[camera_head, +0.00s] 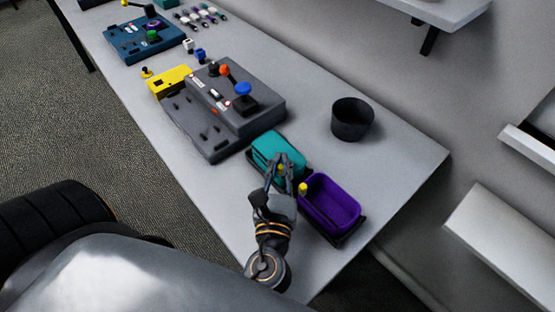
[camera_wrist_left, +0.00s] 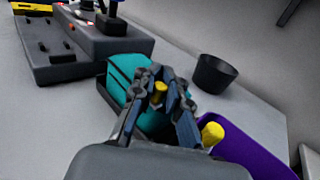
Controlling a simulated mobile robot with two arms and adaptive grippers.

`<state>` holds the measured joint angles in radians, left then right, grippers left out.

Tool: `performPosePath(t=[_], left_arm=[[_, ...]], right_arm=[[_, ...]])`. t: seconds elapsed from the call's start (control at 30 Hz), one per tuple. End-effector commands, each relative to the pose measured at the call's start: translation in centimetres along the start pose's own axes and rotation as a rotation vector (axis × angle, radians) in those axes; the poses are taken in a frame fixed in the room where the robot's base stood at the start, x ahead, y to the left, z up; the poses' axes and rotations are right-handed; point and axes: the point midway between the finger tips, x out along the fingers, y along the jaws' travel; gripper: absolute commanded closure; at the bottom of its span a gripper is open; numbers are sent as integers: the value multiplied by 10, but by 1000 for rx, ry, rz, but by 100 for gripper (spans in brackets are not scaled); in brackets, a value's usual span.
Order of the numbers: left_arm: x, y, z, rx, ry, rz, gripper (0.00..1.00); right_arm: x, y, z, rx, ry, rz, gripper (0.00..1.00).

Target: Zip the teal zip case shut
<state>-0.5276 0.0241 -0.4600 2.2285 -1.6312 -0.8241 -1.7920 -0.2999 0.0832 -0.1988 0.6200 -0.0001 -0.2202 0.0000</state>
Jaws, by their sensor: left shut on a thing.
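The teal zip case (camera_head: 279,147) sits on the table near its right end. A teal surface shows on its far part, and my gripper hides its near part. My left gripper (camera_head: 282,166) is over the near side of the case, shut on a small yellow zip pull. In the left wrist view the pull (camera_wrist_left: 160,90) shows between the fingertips (camera_wrist_left: 157,80), with the teal case (camera_wrist_left: 122,78) behind and left of them. How far the case is zipped I cannot tell. My right gripper is not in view.
An open purple case (camera_head: 335,212) with its own yellow pull (camera_head: 303,188) stands close to the right of my left gripper. A dark round cup (camera_head: 352,119) stands behind. A grey device board (camera_head: 205,135) lies just left of the teal case. The table's right end is clear.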

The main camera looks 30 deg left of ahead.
Motion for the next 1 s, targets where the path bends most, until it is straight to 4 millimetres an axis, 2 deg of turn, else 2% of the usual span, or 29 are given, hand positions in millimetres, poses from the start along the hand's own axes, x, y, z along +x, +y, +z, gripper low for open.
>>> performPosePath(t=[0.03,0.07,0.1,0.17,0.2,0.4,0.57,1.0], left_arm=[[-2,-2,-4,0,9,-8,100],[-2,-2,-4,0,9,-8,86],[-2,-2,-4,0,9,-9,77],[-2,-2,-4,0,9,-8,65],[-2,-2,-3,0,8,-8,63],[-1,-2,-2,0,6,-6,63],[-6,-2,-3,1,7,-7,63],[-67,-1,-3,2,9,-7,63]], right_arm=[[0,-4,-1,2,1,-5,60],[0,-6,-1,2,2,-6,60],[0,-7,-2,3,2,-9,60],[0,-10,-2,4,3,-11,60],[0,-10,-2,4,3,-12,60],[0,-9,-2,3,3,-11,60],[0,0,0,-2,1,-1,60],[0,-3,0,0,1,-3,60]])
